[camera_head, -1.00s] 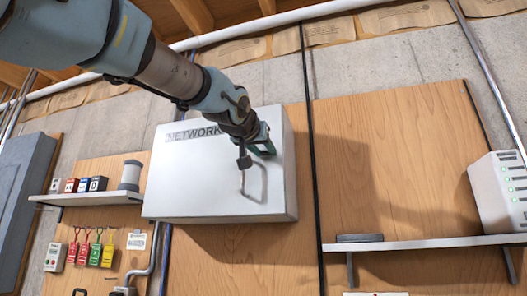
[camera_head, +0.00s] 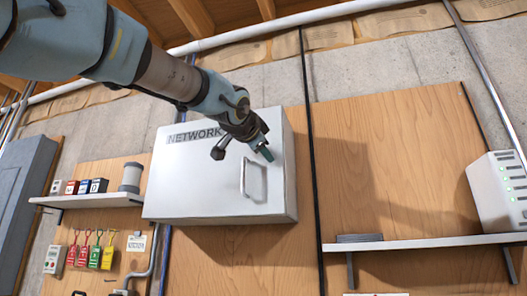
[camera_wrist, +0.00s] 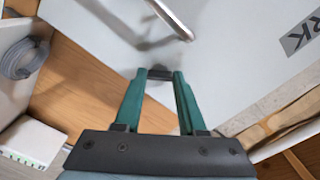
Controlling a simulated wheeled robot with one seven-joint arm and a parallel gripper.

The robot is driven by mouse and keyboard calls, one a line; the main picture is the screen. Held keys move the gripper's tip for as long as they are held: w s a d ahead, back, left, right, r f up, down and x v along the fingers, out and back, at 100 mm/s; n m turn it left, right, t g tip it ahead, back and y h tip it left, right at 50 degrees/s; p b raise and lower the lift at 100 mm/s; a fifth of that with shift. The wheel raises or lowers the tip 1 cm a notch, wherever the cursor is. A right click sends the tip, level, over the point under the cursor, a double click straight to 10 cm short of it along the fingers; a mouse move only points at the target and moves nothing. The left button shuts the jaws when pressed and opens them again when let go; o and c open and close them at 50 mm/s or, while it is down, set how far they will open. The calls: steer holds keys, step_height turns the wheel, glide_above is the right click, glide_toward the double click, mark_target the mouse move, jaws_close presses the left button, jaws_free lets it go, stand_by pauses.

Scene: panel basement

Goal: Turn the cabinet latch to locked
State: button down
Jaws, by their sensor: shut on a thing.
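The white cabinet (camera_head: 200,190) marked NETWORK hangs on the wooden panel, its door shut, with a grey bar handle (camera_head: 254,179) on the door. My gripper (camera_head: 266,153) is at the upper right of the door, above the handle. In the wrist view, the green fingers of my gripper (camera_wrist: 160,76) are shut on a small dark latch (camera_wrist: 160,72) near the cabinet's edge. The handle also shows in the wrist view (camera_wrist: 176,18), beyond the fingertips. The latch is hidden in the head view, and I cannot tell its setting.
A shelf (camera_head: 425,242) at right holds a white device (camera_head: 497,190) with green lights and a flat grey coil (camera_head: 360,238). A shelf (camera_head: 90,200) at left holds small boxes and a cylinder (camera_head: 131,177). Coloured tags (camera_head: 95,255) hang below it.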

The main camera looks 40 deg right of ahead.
steer(key=shift+m+p, duration=1.1)
steer(key=shift+m, duration=2.5)
steer(key=shift+c, duration=2.4)
jaws_free()
steer(key=shift+s, duration=0.1)
steer(key=b+v, duration=0.2)
steer(key=v, duration=0.8)
steer(key=shift+a+b, duration=0.35)
steer(key=shift+b, duration=0.05)
